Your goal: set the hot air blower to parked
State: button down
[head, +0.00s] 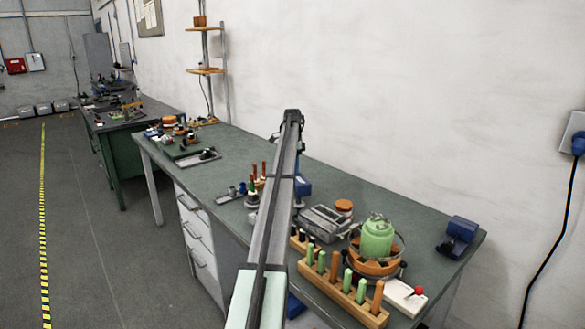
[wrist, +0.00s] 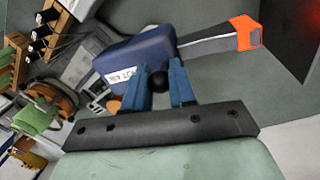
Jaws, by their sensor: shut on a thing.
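The hot air blower (wrist: 138,55) is a dark blue box with a white label, seen tilted in the wrist view. A round black knob (wrist: 158,82) sits on its near face. My gripper (wrist: 160,72) has its two blue fingers on either side of this knob and is shut on it. The fingers hide part of the knob and of the face, so I cannot tell which setting it is at. In the head view a patch of blue (head: 304,188) shows beside my arm, which hides most of that area; I cannot tell whether it is the blower or my gripper.
The wall runs along the back.

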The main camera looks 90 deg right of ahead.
jog(key=shift+s+d+m, duration=0.1)
jog(key=shift+s+m, duration=0.1)
jog(key=shift+m, duration=0.3)
jog(key=c, duration=1)
grip_release()
jog(key=shift+w, duration=0.1)
